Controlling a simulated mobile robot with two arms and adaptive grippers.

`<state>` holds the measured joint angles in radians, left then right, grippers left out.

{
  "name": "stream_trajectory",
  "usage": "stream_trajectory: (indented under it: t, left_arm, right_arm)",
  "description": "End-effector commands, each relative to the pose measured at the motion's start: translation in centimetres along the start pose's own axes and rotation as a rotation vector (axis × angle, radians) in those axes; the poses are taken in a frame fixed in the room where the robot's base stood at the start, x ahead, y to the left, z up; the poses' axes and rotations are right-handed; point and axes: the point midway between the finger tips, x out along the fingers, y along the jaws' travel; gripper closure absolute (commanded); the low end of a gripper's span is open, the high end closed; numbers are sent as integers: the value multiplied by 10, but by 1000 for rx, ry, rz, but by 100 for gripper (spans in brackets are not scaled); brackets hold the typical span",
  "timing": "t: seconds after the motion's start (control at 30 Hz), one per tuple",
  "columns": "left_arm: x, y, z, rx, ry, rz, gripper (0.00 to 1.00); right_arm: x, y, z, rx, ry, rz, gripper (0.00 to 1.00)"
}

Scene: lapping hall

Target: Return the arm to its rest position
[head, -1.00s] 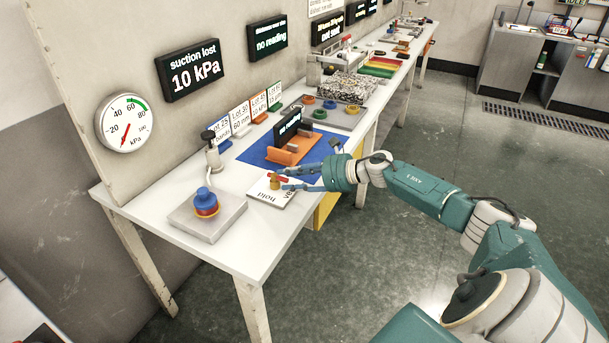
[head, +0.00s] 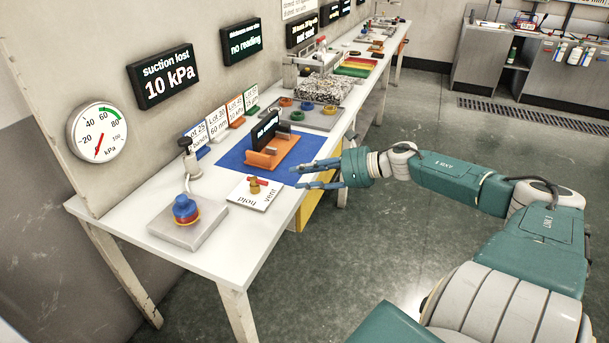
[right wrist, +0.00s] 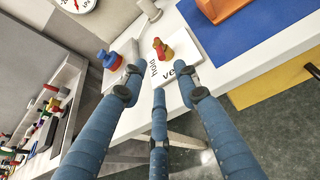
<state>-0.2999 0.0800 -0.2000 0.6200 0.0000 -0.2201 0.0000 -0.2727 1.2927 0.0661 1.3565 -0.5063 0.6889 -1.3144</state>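My right gripper (head: 300,177) is at the bench's front edge, right of the valve, with its arm stretched in from the right. In the right wrist view its three blue fingers (right wrist: 160,86) are spread and empty. The valve (head: 256,186), brass with a red handle, sits on a white plate (head: 243,199) marked "hold" and "vent"; it also shows beyond the fingertips in the right wrist view (right wrist: 160,52). The fingers look clear of the valve. My left gripper is not in view.
A grey block with a blue-topped fixture (head: 186,212) stands at the bench's near end. An orange holder (head: 268,158) rests on a blue mat (head: 232,160). A dial gauge (head: 98,132) and a "suction lost 10 kPa" display (head: 164,76) hang behind. The floor right of the bench is clear.

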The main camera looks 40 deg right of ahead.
Motion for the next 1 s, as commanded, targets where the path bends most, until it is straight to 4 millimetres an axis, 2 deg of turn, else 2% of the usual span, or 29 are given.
stream_trajectory:
  t: [0.53, 0.67, 0.77, 0.87, 0.9, 0.97, 1.0]
  left_arm:
    - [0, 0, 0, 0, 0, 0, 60]
    - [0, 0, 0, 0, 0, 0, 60]
    - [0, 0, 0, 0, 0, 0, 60]
    - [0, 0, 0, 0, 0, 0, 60]
    - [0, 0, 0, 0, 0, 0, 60]
    - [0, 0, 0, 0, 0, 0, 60]
    - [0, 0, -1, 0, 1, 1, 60]
  right_arm:
    - [0, 0, 0, 2, -1, 0, 69]
    - [0, -12, -18, 101, -21, -37, 69]
    - [0, -38, -60, 320, -65, -121, 69]
    - [-2, -65, -126, 623, -125, -235, 69]
    - [-4, -73, -156, 748, -148, -283, 69]
    - [-6, -80, -201, 923, -181, -351, 69]
    - [-7, -82, -232, 1035, -199, -396, 69]
